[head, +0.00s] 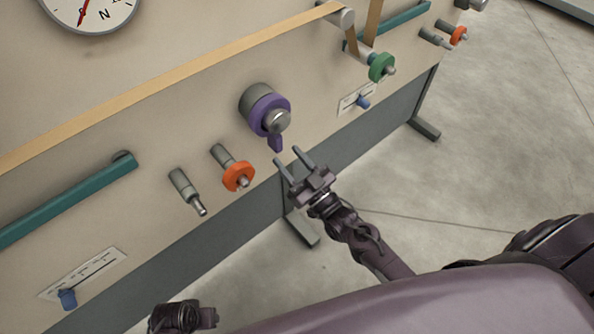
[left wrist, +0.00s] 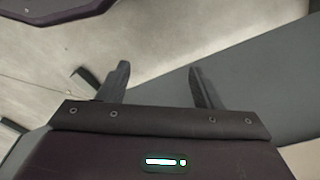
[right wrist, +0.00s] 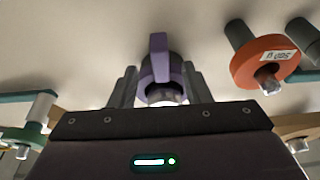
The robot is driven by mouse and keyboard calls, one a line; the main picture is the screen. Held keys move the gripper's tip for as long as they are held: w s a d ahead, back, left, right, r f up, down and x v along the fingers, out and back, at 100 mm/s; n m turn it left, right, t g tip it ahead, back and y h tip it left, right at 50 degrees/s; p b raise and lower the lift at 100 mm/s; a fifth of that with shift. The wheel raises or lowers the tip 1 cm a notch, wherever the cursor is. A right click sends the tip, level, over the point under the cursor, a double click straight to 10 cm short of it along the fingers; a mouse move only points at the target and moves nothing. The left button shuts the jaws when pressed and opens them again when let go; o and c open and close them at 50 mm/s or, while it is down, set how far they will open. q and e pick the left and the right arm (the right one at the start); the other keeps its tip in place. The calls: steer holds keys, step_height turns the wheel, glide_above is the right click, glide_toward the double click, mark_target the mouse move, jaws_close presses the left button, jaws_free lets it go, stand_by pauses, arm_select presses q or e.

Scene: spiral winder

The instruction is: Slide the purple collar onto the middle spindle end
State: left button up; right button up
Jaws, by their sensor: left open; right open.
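The purple collar (head: 270,112) sits around the silver-tipped end of the thick grey middle spindle (head: 256,97) on the beige panel, its tab pointing down. My right gripper (head: 288,156) is open and empty, its fingertips just below and right of the tab in the head view. In the right wrist view the collar (right wrist: 160,68) shows between and beyond the two open fingers, apart from them as far as I can tell. My left gripper is open and empty in the left wrist view (left wrist: 160,82), away from the panel; its fingers are hard to make out in the head view.
An orange collar (head: 238,176) is on a thin spindle left of the middle one, beside a bare spindle (head: 188,190). A green collar (head: 381,67) is to the upper right. A teal bar (head: 70,200) and a tan belt (head: 150,88) run along the panel. Floor at right is clear.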

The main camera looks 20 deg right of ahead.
mark_target(280, 148)
arm_select(q)
steer(key=shift+w+d+r, duration=0.1)
steer(key=shift+r, duration=0.5)
steer(key=shift+w+d+r, duration=0.1)
steer(key=shift+r, duration=0.5)
arm_select(e)
steer(key=shift+x, duration=2.8)
steer(key=shift+f, duration=0.1)
arm_select(q)
steer(key=shift+s, duration=0.1)
arm_select(e)
jaws_close()
